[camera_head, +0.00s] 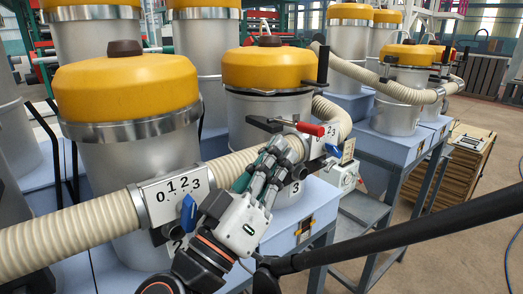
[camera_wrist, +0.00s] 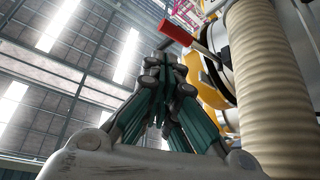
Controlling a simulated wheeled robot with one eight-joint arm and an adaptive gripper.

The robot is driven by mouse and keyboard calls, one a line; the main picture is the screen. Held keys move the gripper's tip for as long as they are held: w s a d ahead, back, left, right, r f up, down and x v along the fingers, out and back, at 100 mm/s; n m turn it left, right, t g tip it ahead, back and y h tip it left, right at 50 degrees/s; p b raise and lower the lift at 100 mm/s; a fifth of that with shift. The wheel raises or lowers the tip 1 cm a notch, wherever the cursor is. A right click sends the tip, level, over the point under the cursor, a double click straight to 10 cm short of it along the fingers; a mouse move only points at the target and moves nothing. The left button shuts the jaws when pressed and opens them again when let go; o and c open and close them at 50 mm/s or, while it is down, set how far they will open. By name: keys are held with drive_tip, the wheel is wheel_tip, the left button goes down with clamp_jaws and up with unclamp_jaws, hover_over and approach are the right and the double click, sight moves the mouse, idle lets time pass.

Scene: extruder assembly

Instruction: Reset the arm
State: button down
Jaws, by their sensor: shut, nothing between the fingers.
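My gripper (camera_head: 275,160) is in the middle of the head view, raised in front of the ribbed hose and the hoppers. Its fingers point up and to the right, close to a red-handled lever (camera_head: 310,128). I cannot tell whether they touch anything there. In the wrist view the fingers of my gripper (camera_wrist: 165,62) are together and empty. The red handle (camera_wrist: 178,33) shows just above and beyond the fingertips in that view.
A cream ribbed hose (camera_head: 60,238) runs past number plates (camera_head: 172,198) with a blue handle (camera_head: 188,214). Metal hoppers with yellow lids (camera_head: 125,85) stand behind on blue-grey cabinets. A wooden stack (camera_head: 455,175) stands at right; the floor (camera_head: 470,255) there is mostly open.

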drive_tip(key=w+d+f+n+g+y+b, duration=0.1)
drive_tip(key=d+f+n+g+y+b, duration=0.2)
drive_tip(key=d+f, duration=0.7)
drive_tip(key=w+d+f+g+y+b, duration=0.25)
drive_tip(key=d+f+g+b, duration=0.3)
drive_tip(key=f, duration=0.85)
drive_tip(key=s+f+g+y+b, duration=0.1)
drive_tip(key=s+f+y+b, duration=0.2)
drive_tip(key=f, duration=0.6)
drive_tip(key=s+a+f+g+y+b, duration=0.1)
drive_tip(key=s+f+y+b, duration=0.3)
drive_tip(key=f+y, duration=0.3)
drive_tip(key=shift+s+a+f+m+b, duration=0.15)
drive_tip(key=shift+s+f+m+b, duration=0.15)
drive_tip(key=shift+f+b, duration=0.6)
drive_tip(key=shift+f, duration=0.1)
